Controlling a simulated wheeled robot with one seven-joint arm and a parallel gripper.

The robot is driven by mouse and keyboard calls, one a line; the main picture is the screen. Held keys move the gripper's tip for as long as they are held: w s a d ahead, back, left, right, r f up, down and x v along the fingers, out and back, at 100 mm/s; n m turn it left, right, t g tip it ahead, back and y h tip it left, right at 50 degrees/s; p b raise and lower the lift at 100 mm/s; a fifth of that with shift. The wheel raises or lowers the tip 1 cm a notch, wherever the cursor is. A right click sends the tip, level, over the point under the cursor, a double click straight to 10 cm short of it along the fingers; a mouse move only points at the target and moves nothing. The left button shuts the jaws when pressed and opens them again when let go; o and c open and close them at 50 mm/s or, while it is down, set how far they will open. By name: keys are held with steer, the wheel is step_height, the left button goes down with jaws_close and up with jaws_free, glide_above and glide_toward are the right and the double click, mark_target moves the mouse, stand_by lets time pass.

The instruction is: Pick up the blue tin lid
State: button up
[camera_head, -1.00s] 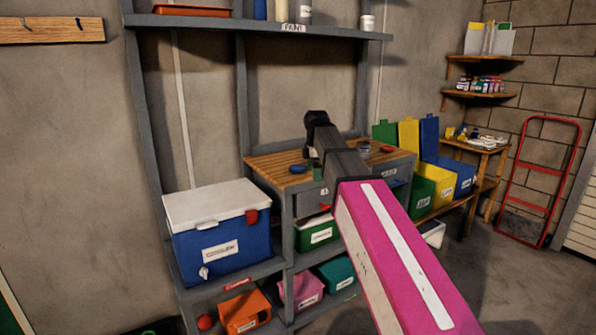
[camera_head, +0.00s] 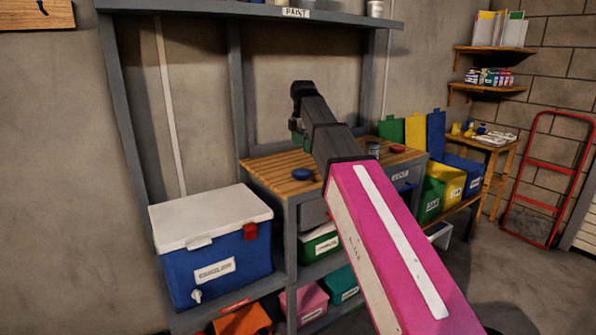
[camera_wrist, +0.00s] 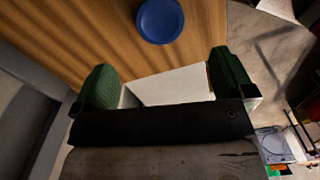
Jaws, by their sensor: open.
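The blue tin lid (camera_head: 302,174) lies flat on the wooden worktop (camera_head: 270,180), near its front left part. In the wrist view the blue lid (camera_wrist: 160,20) is whole or nearly whole at the top, beyond the fingertips and roughly centred between them. My gripper (camera_wrist: 165,78) is open, with its two green fingers apart and no object held. In the head view my gripper (camera_head: 297,130) is above and behind the lid, partly hidden by my arm. The lid and the fingers are apart.
A grey tin (camera_head: 373,149) and a red lid (camera_head: 398,148) stand on the worktop to the right of my arm. A blue cooler (camera_head: 218,262) with a white top sits at the left. A paint shelf (camera_head: 240,10) runs above. Posts flank the worktop.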

glide_above(303, 172)
steer(key=f, duration=0.3)
steer(key=w+f, duration=0.1)
steer(key=f, duration=0.1)
steer(key=shift+a+f, duration=0.15)
steer(key=shift+f, duration=0.2)
steer(key=shift+s+f, duration=0.15)
steer(key=shift+f, duration=1.15)
steer(key=shift+s+f, duration=0.15)
steer(key=shift+f, duration=1.15)
steer(key=c, duration=0.9)
